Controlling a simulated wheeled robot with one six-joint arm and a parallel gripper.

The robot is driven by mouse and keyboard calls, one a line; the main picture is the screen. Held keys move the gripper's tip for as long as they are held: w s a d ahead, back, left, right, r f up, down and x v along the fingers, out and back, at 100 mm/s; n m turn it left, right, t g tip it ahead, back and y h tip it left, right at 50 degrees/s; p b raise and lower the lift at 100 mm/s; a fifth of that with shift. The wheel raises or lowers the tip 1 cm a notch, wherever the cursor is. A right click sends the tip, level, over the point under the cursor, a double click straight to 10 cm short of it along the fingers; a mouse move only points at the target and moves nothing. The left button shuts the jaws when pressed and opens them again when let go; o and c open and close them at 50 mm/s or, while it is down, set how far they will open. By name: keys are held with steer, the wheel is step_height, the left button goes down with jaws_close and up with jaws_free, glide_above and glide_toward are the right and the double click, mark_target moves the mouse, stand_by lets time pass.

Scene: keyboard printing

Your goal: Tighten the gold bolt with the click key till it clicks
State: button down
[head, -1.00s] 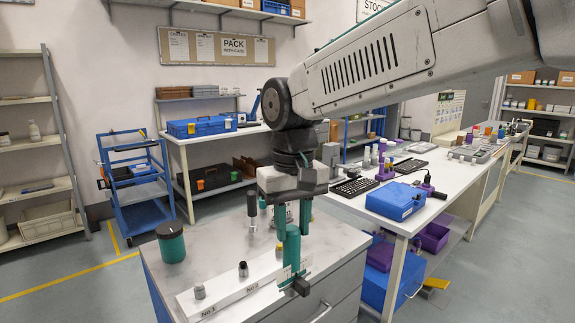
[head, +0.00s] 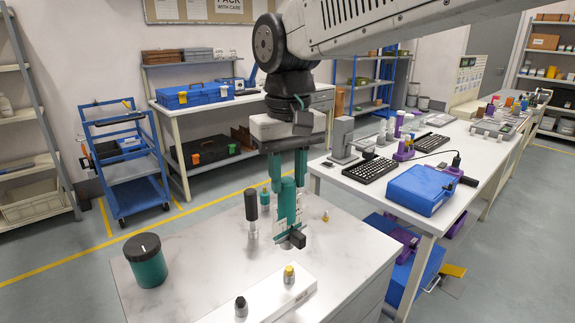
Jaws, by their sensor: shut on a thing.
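The gold bolt (head: 289,274) stands upright in a white block (head: 262,303) near the front of the marble-topped bench. A black-topped bolt (head: 241,307) stands to its left in the same block. My gripper (head: 287,182) points down above the bench, its green fingers shut on a green tool, which looks like the click key (head: 287,207). A dark block (head: 297,240) shows at the tool's lower end. In the picture this end is above the gold bolt and apart from it. The grip between the fingers is partly hidden by the tool.
A black-handled tool (head: 251,205) stands left of my gripper, and a green jar with a dark lid (head: 146,261) stands at the bench's left. A small gold piece (head: 325,216) lies to the right. A long white table (head: 340,180) holds keyboards and a blue case (head: 420,189).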

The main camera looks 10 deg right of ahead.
mark_target(291, 224)
steer(key=shift+d, duration=0.2)
steer(key=shift+s, duration=0.1)
steer(key=shift+d+f, duration=0.1)
steer(key=shift+f, duration=2.9)
